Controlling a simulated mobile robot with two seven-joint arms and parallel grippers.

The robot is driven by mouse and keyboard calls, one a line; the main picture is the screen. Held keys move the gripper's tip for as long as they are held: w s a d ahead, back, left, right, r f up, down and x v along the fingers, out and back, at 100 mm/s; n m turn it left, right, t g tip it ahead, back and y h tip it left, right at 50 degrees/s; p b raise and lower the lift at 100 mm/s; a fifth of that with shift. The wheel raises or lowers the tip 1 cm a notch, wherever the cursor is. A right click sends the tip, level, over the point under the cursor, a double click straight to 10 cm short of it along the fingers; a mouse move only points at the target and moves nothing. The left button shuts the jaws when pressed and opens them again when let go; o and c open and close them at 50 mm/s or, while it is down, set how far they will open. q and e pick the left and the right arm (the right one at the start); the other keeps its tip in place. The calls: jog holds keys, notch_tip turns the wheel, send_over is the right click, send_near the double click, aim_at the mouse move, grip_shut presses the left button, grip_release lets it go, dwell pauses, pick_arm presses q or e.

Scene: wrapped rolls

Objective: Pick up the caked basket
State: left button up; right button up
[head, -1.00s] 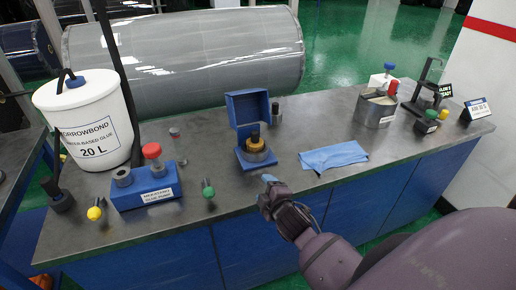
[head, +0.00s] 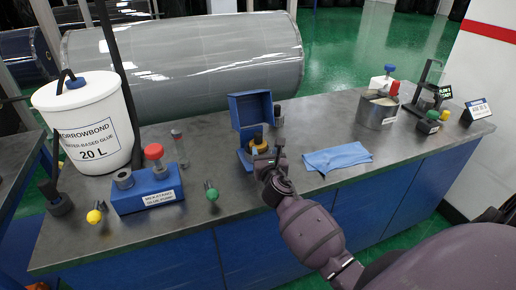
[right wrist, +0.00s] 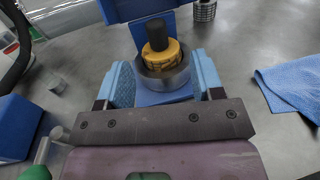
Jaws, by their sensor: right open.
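A yellow, crusted-looking piece with a dark knob (right wrist: 160,50), which looks like the caked basket, sits upright in a grey metal cup (right wrist: 165,78) on a blue stand with a raised blue back (head: 250,110). In the head view its yellow top (head: 258,142) shows just behind my right gripper. My right gripper (head: 268,158) is open and empty. In the right wrist view its two light-blue fingers (right wrist: 163,88) stand left and right of the cup; whether they touch it I cannot tell. My left gripper is out of view.
A blue cloth (head: 337,158) lies right of the stand. A small grey cylinder (head: 277,118) stands behind it. A blue block with a red-capped part (head: 150,190), a green-knobbed piece (head: 212,194) and a white glue bucket (head: 85,125) are left. A metal pot (head: 377,110) stands right.

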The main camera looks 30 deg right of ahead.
aim_at(259, 138)
jog(key=x, duration=0.5)
jog(key=shift+w+b, duration=0.2)
jog(key=shift+b, duration=0.1)
jog(key=x, duration=0.2)
jog(key=b+x, duration=0.1)
jog(key=shift+w+a+f, duration=0.15)
jog(key=shift+w+f, duration=0.1)
jog(key=shift+w, duration=0.15)
jog(key=shift+w+d, duration=0.3)
jog(key=shift+w, duration=0.25)
jog(key=shift+r, duration=0.15)
jog(key=shift+c, duration=0.8)
jog(key=c, duration=0.7)
jog(key=shift+c, duration=1.3)
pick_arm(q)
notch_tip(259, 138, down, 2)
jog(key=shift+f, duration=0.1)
pick_arm(e)
grip_shut()
